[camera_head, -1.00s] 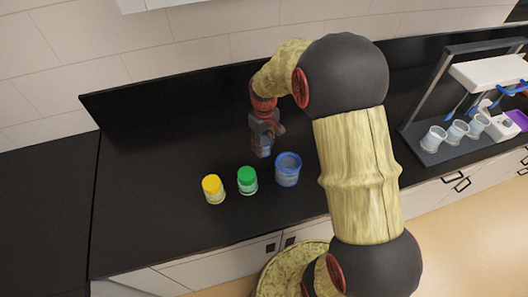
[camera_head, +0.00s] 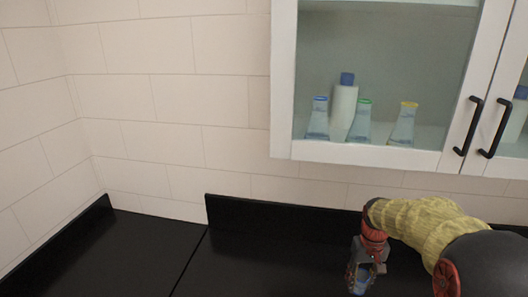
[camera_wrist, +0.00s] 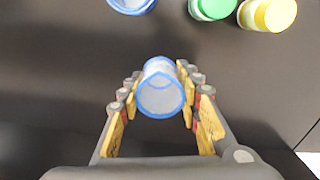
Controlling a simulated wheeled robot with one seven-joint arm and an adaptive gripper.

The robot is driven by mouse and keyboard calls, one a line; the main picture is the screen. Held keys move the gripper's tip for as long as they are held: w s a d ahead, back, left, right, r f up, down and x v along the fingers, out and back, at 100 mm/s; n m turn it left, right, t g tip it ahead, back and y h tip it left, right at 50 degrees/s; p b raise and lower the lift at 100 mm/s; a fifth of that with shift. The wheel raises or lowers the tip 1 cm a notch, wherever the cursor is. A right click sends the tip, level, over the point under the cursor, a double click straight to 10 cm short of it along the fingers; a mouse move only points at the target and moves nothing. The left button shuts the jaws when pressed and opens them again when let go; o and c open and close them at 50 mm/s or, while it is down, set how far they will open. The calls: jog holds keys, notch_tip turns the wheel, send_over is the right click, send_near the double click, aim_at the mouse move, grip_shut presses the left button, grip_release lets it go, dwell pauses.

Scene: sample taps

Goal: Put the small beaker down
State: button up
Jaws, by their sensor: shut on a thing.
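The small beaker (camera_wrist: 161,95), clear with a blue rim, sits between the fingers of my gripper (camera_wrist: 159,78) in the wrist view. My gripper is shut on it, with fingers on both sides. In the head view my gripper (camera_head: 362,276) is low at the right, over the black counter, with a bit of blue at its tips near the bottom edge. I cannot tell whether the beaker's base touches the counter.
In the wrist view, a blue-rimmed container (camera_wrist: 132,5), a green-lidded jar (camera_wrist: 212,6) and a yellow-lidded jar (camera_wrist: 267,12) stand beyond the beaker. The dark counter (camera_wrist: 60,80) around the gripper looks clear. A wall cabinet (camera_head: 380,152) with bottles hangs above.

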jog(key=w+a+f+b, duration=0.1)
jog(key=a+f+b, duration=0.1)
jog(key=a+f, duration=0.1)
jog(key=w+a+f+b, duration=0.2)
jog(key=a+f, duration=0.1)
jog(key=f, duration=0.3)
jog(key=w+a+f+b, duration=0.2)
jog(key=a+f, duration=0.2)
jog(key=f, duration=0.1)
jog(key=shift+f+b, duration=0.25)
jog(key=shift+b, duration=0.15)
jog(key=shift+a+f, duration=0.15)
jog(key=shift+a, duration=0.15)
